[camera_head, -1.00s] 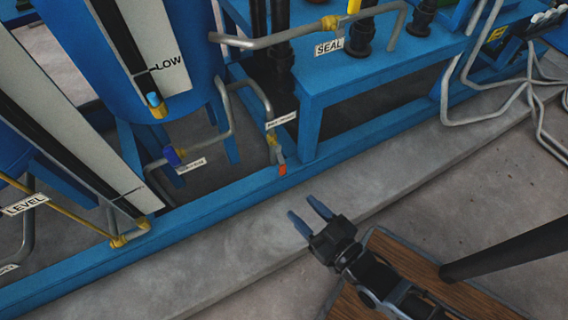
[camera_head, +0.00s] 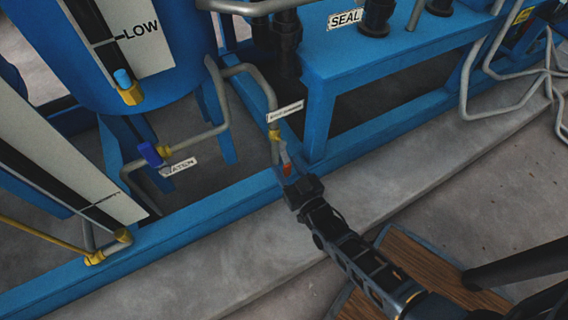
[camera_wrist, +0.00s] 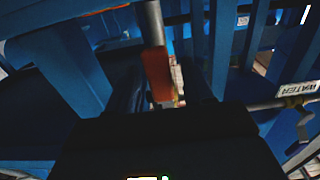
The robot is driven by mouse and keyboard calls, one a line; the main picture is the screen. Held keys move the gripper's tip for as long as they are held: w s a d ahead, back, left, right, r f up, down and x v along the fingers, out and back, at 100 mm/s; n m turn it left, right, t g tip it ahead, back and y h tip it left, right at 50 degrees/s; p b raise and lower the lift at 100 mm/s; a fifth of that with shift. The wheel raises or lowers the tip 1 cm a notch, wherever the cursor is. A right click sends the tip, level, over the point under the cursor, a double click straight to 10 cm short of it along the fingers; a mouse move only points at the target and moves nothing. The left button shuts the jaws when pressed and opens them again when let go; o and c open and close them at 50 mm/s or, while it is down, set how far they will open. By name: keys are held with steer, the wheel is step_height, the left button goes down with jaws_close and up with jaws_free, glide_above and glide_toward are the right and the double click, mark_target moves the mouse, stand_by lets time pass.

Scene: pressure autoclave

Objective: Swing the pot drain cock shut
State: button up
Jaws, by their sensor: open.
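The drain cock is a small brass valve (camera_head: 275,135) on a grey pipe, below a white label too small to read surely. Its red-orange lever (camera_head: 287,168) hangs down beside the pipe. My gripper (camera_head: 291,177) is at the lever, with its fingertips largely lost against the blue frame. In the wrist view the orange-red lever (camera_wrist: 158,75) stands just ahead of my gripper body, apparently in line with the space between the dark fingers. The gripper is open. I cannot tell whether a finger touches the lever.
A second valve with a blue handle (camera_head: 150,154) and a WATER label (camera_head: 178,167) is to the left. The blue frame rail (camera_head: 215,222) runs below the cock. A blue bench (camera_head: 345,60) with a SEAL label stands right of it. Concrete floor lies in front.

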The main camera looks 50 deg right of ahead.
steer(key=shift+x, duration=1.05)
jaws_close()
